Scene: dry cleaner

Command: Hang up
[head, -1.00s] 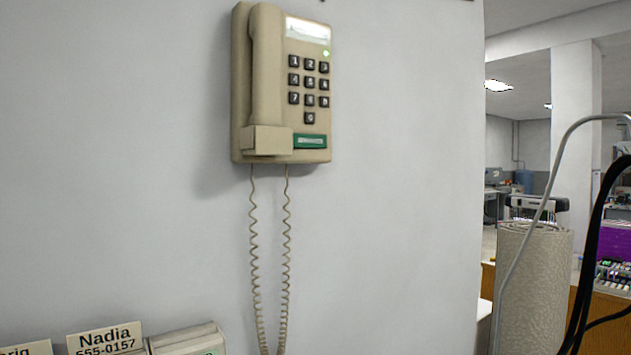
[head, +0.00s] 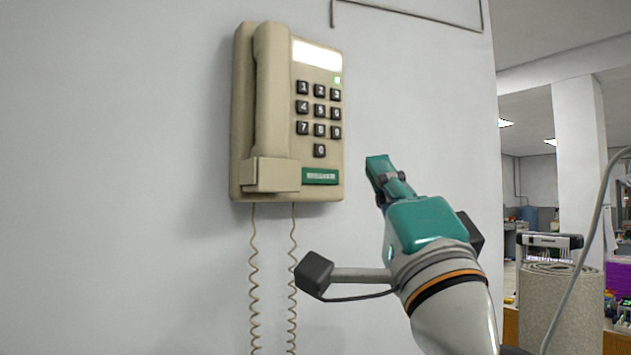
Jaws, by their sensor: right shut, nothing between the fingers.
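A beige wall phone (head: 319,165) hangs on the grey-white wall. Its handset (head: 271,95) stands upright along the left side of the phone, its lower end behind a small beige ledge (head: 272,174). The keypad, a lit display and a small green light show on the right side. A coiled cord (head: 254,290) hangs in two strands below the phone. My right gripper (head: 377,163) is shut and empty, to the right of the phone's lower part and apart from it in the picture. My left gripper is not in view.
The wall (head: 130,150) left of the phone is bare. A thin dark bracket or frame (head: 410,14) shows at the top. Past the wall's right edge are a rolled textured item (head: 560,305), a grey cable and a farther room.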

